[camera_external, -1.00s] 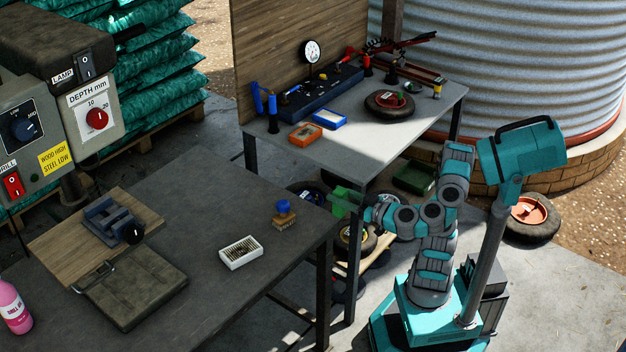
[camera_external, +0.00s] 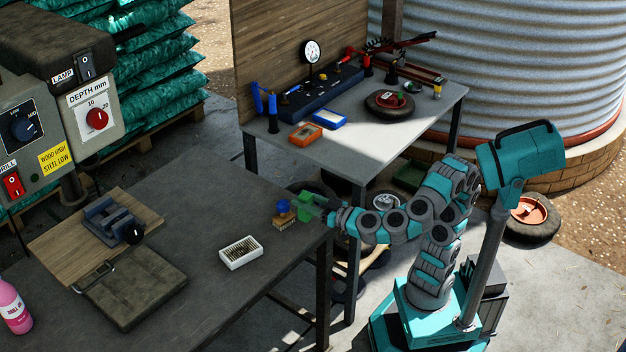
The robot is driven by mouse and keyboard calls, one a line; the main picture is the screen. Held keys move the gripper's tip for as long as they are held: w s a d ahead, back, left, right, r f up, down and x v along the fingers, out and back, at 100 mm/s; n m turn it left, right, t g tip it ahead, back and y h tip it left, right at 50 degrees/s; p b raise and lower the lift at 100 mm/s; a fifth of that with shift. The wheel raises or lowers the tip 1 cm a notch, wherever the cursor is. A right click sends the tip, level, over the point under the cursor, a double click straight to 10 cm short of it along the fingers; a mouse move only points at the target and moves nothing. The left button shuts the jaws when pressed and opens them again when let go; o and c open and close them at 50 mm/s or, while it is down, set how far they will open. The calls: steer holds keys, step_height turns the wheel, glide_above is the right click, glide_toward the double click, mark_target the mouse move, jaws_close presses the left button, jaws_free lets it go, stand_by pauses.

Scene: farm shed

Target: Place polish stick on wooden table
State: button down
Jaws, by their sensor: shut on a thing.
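My gripper (camera_external: 311,207) is shut on a small green block, which looks like the polish stick (camera_external: 304,207). The gripper partly hides it. It is at the right back edge of the dark table (camera_external: 205,205), just right of a small wooden block with a blue knob (camera_external: 284,214). I cannot tell whether the stick touches the tabletop or hangs a little above it. The tabletop looks dark grey; wood grain does not show clearly.
A white box of small items (camera_external: 240,253) lies on the dark table, with a vise on a wooden board (camera_external: 110,220) farther left. A light-topped bench (camera_external: 370,150) with tools stands behind. The dark tabletop's middle is clear.

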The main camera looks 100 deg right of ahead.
mark_target(301, 211)
steer(key=shift+w+f, duration=0.1)
steer(key=shift+w, duration=0.3)
steer(key=shift+w+f+b, duration=0.2)
steer(key=shift+f+b, duration=0.35)
steer(key=shift+f, duration=0.5)
steer(key=shift+f+p, duration=0.1)
steer(key=shift+p, duration=0.4)
steer(key=shift+f, duration=0.4)
steer(key=shift+f, duration=0.15)
steer(key=shift+c, duration=2)
jaws_free()
steer(key=shift+f, duration=0.1)
steer(key=shift+f+b, duration=0.1)
steer(key=shift+b, duration=0.45)
steer(key=shift+b, duration=0.4)
